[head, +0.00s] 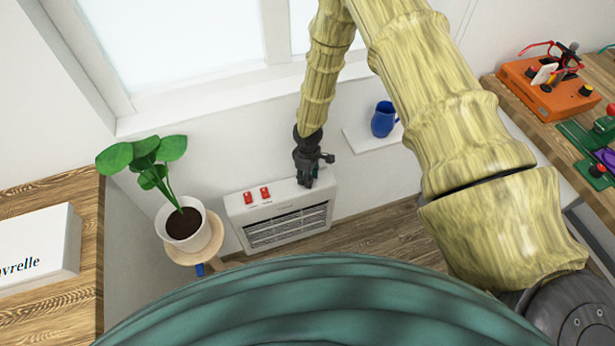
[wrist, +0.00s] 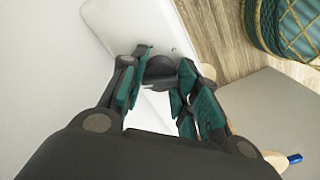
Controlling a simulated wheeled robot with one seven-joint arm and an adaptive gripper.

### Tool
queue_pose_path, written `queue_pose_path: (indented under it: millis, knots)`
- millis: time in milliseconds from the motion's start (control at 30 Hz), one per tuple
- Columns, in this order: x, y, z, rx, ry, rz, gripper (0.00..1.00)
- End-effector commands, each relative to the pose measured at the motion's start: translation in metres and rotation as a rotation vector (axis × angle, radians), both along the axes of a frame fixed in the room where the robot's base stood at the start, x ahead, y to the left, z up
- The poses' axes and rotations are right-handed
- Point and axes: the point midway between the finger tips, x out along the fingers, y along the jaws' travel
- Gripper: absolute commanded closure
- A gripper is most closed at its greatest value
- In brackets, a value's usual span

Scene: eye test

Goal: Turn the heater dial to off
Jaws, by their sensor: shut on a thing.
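The white heater (head: 234,206) stands low against the wall under the window, with two red switches on its top left and a slatted front grille. My gripper (head: 308,180) reaches down to the right end of the heater's top. In the wrist view my gripper (wrist: 166,66) has its green-padded fingers on either side of the dark heater dial (wrist: 158,73), shut on it. The heater's white top (wrist: 125,22) lies beyond the dial. In the head view the gripper hides the dial, and its setting cannot be read.
A potted plant (head: 184,224) on a round wooden stool stands left of the heater. A blue mug (head: 383,120) sits on a small white shelf (head: 360,139) to the right. A desk with an orange device (head: 545,92) is at far right.

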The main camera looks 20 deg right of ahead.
Motion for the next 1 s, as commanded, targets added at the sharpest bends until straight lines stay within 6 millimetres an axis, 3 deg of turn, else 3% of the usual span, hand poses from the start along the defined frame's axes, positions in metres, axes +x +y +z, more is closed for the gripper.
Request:
queue_pose_path:
  millis: [500, 1000]
  knots:
    - [0.0006, -0.0002, -0.0003, 0.000, -0.002, 0.328, 0.93]
    - [0.0008, -0.0001, 0.0004, 0.000, -0.001, 0.405, 0.93]
